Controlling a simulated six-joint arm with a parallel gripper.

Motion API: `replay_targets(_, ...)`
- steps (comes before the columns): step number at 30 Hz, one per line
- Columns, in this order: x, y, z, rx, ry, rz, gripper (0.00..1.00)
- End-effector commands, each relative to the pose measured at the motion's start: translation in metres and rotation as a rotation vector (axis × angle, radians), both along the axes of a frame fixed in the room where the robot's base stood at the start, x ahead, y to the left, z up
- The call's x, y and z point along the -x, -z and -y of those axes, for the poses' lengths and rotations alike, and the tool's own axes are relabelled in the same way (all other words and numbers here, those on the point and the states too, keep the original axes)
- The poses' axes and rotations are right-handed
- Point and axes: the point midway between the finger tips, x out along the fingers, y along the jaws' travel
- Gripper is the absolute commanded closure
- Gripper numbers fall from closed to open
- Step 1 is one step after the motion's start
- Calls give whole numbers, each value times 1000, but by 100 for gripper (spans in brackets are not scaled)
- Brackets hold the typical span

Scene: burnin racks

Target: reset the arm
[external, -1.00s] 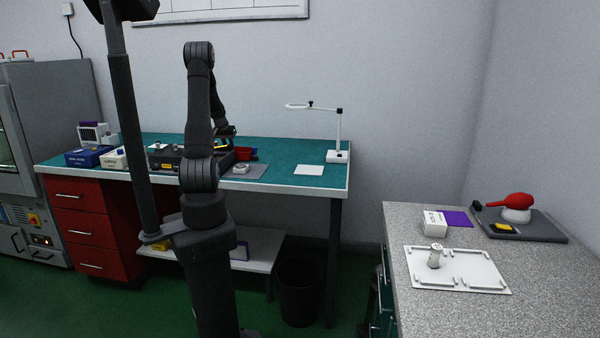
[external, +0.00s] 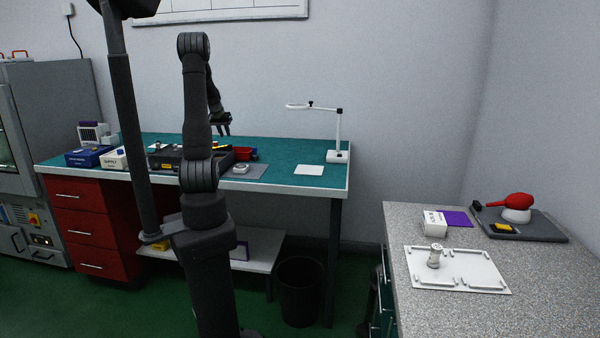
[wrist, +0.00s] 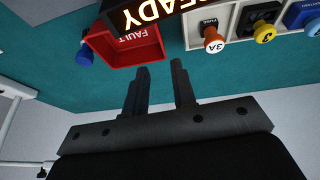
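My gripper (external: 222,131) hangs above the back part of the teal bench (external: 310,148), partly behind my own arm in the external view. In the wrist view my gripper (wrist: 158,85) shows two dark fingers spread apart with nothing between them. Beyond the fingertips lie a red bin (wrist: 128,48) marked FAULT and a dark panel with a lit READY sign (wrist: 145,10). The fingers appear clear of both.
A white tray holds colored knobs, one an orange 3A fuse (wrist: 213,40). A white ring lamp (external: 339,130) stands at the bench's right. A grey counter (external: 450,315) at right carries a white tray (external: 470,285) and a red-topped tool (external: 516,200).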

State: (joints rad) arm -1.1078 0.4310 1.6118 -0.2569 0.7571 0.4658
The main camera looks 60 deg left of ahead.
Motion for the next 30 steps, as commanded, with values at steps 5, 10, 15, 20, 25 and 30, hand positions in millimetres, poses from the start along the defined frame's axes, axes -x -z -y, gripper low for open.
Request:
replay_targets(5, -6, 18, -4, 3, 2, -2, 76)
replay_targets(10, -15, 45, -10, 3, 2, -2, 76)
replay_targets(15, -24, 73, -17, 3, 0, -1, 76)
replay_targets(20, -32, 97, -24, 3, 1, -1, 76)
replay_targets(25, -38, 105, -28, -4, 1, 2, 76)
replay_targets(30, -37, 88, -27, -2, 1, 1, 76)
